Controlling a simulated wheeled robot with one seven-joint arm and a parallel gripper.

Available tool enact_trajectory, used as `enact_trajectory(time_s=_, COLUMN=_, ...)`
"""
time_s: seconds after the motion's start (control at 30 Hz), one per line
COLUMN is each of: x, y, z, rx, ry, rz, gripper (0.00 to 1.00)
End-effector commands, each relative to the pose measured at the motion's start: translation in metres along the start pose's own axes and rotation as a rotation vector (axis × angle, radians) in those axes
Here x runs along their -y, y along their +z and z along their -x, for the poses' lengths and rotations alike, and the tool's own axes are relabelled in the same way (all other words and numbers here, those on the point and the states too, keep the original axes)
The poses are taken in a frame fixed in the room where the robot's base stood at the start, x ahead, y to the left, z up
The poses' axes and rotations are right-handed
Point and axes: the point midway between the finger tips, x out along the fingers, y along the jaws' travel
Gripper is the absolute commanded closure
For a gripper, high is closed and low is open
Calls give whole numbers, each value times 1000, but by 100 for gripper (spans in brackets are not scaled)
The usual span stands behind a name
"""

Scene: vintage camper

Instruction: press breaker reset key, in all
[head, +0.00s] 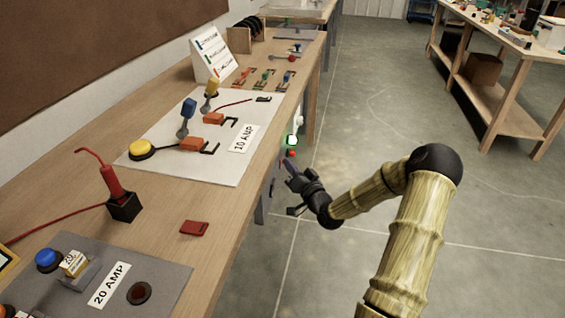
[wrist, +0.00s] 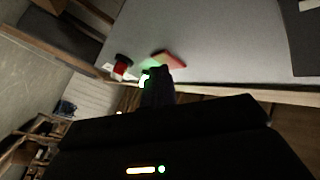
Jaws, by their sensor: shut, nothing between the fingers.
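My gripper (head: 289,168) is shut and empty, beside the right edge of the workbench. In the wrist view its dark closed fingers (wrist: 157,78) reach toward a grey surface. A green-lit part (head: 292,140) and a small red part (head: 292,154) show just beyond the fingertips at the bench side. The wrist view shows a red knob with a black cap (wrist: 121,66) left of the fingers, and a flat red piece (wrist: 170,58) by the tips, with green glow. I cannot tell which of these is the breaker reset key, nor whether the fingers touch anything.
The wooden workbench (head: 165,192) holds a white 10 AMP board (head: 222,172) with a yellow button (head: 142,149), and a grey 20 AMP plate (head: 160,272) with a blue button (head: 48,260). A red tool (head: 112,180) stands in a black block.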

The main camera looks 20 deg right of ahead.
Motion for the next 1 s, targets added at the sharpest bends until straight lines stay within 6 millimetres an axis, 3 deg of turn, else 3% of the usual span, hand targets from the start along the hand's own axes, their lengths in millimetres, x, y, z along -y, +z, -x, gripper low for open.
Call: enact_trajectory(time_s=1.0, x=-8, y=-8, z=11, rx=1, ry=0, rz=-1, gripper=100)
